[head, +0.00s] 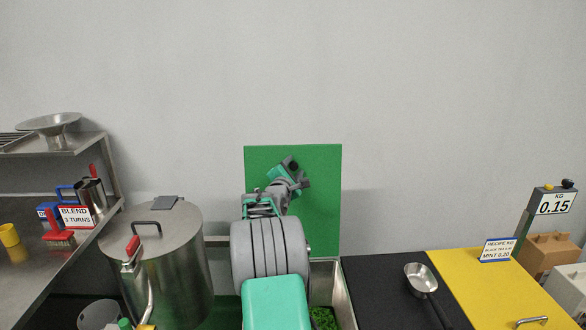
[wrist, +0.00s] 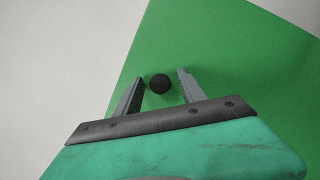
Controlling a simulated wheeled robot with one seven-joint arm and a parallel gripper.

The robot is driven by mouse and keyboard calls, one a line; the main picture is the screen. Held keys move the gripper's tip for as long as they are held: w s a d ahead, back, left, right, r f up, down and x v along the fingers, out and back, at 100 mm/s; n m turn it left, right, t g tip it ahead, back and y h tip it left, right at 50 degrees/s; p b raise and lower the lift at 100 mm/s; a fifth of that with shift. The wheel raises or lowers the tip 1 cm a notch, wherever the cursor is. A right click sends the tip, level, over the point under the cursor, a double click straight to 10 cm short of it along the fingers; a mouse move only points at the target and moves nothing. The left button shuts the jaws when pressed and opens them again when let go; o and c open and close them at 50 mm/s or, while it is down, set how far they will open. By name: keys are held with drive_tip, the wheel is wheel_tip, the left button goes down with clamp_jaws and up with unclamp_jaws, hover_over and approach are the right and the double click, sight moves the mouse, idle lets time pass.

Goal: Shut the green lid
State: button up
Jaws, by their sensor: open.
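The green lid (head: 325,180) stands upright, raised at the back of an open bin (head: 343,296). Green leaves (head: 322,317) show inside the bin, which my arm partly hides. My gripper (head: 298,176) is in front of the lid's upper middle. In the wrist view the green lid (wrist: 240,65) fills much of the picture. A round black knob (wrist: 160,83) on it lies between the two open fingers of my gripper (wrist: 162,82). Nothing is held. I cannot tell whether the fingers touch the lid.
A steel drum (head: 180,260) with a red-handled crank stands left of the bin. A black mat (head: 375,285) with a metal scoop (head: 421,279) and a yellow surface (head: 470,285) lie to the right. A steel shelf (head: 95,150) is at far left.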

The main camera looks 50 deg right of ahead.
clamp_jaws()
idle(0.3)
drive_tip(key=shift+f, duration=0.1)
idle(0.9)
